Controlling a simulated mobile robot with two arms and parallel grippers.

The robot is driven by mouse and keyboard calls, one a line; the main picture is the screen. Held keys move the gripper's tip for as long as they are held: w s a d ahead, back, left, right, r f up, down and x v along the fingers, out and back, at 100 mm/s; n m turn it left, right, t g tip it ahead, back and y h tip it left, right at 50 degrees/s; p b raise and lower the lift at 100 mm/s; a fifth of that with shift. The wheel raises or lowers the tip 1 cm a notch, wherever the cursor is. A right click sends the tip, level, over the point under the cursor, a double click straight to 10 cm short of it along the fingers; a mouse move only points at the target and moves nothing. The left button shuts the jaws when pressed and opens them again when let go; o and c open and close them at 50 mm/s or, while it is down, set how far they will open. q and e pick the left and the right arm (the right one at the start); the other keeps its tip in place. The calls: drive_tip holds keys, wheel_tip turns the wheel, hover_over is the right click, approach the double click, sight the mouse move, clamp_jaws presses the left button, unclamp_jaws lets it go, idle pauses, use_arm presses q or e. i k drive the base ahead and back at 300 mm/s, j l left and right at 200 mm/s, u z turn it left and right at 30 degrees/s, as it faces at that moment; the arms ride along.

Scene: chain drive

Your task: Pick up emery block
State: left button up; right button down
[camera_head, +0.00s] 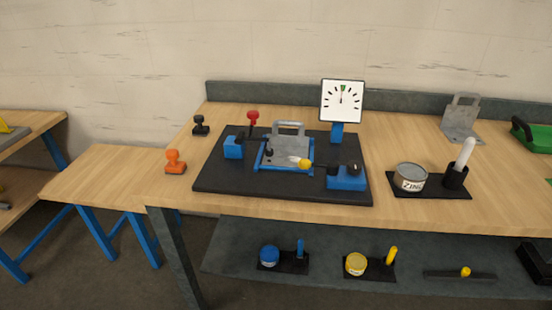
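No thing here is plainly marked as the emery block, and I cannot tell which one it is. Small knobbed blocks stand on the left of the workbench: an orange one (175,162) near the front edge and a black one (201,125) behind it. A green block-like thing with a black part (533,137) sits at the right edge of the view, partly cut off. Neither of my grippers is in view.
A black board (215,178) holds a blue fixture with a grey plate (290,146), clamps and a dial (342,100). A zinc tin (410,177) and white-handled brush (463,162) stand right. A grey bracket (462,119) stands behind. Tins sit on the lower shelf (330,248).

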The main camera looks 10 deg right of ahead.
sight(174, 167)
drive_tip(key=i+j+z, duration=0.2)
drive_tip(key=j, duration=0.15)
drive_tip(key=i+j+z, duration=0.2)
drive_tip(key=j, duration=0.15)
drive_tip(key=i+j+z, duration=0.2)
drive_tip(key=j, duration=0.2)
drive_tip(key=j+z, duration=0.2)
drive_tip(key=j, duration=0.15)
drive_tip(key=i, duration=0.05)
